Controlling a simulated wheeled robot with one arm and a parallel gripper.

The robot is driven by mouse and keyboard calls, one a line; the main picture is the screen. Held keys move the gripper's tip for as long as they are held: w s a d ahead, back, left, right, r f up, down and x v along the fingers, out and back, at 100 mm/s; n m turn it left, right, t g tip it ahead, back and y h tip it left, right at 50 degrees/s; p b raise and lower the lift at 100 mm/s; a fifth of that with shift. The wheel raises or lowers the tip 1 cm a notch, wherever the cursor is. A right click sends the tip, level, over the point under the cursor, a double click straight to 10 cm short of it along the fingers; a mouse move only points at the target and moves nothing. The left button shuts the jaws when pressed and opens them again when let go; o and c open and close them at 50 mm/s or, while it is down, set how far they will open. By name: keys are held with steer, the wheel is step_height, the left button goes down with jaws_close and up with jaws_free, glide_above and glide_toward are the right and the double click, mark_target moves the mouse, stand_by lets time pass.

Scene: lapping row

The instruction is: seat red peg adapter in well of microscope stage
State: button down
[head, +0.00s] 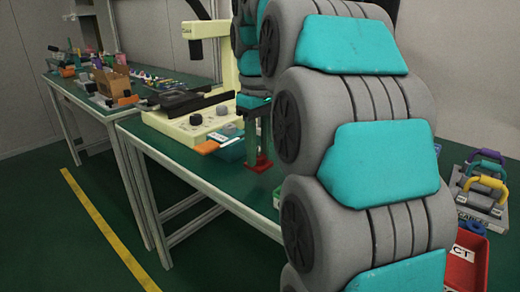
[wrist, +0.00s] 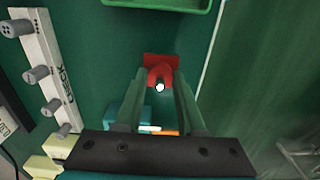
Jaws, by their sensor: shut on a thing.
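The red peg adapter (wrist: 160,68) has a flat red plate and a round peg with a pale tip. My gripper (wrist: 161,80) is shut on it, with one finger on each side. In the head view the adapter (head: 260,164) shows below my gripper (head: 258,143), over the green bench top; I cannot tell whether it touches the bench. The cream microscope (head: 218,50) stands behind and to the left, with a black stage (head: 190,101) above its cream base. The well cannot be made out.
A teal bin (head: 231,150) and an orange piece (head: 207,147) lie just left of my gripper. The bench's front-left part is clear.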

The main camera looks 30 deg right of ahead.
steer(key=s+a+r, duration=0.1)
steer(key=s+a, duration=0.8)
steer(key=s, duration=0.1)
steer(key=shift+s+r, duration=0.15)
steer(key=shift+s, duration=0.25)
steer(key=shift+d, duration=0.15)
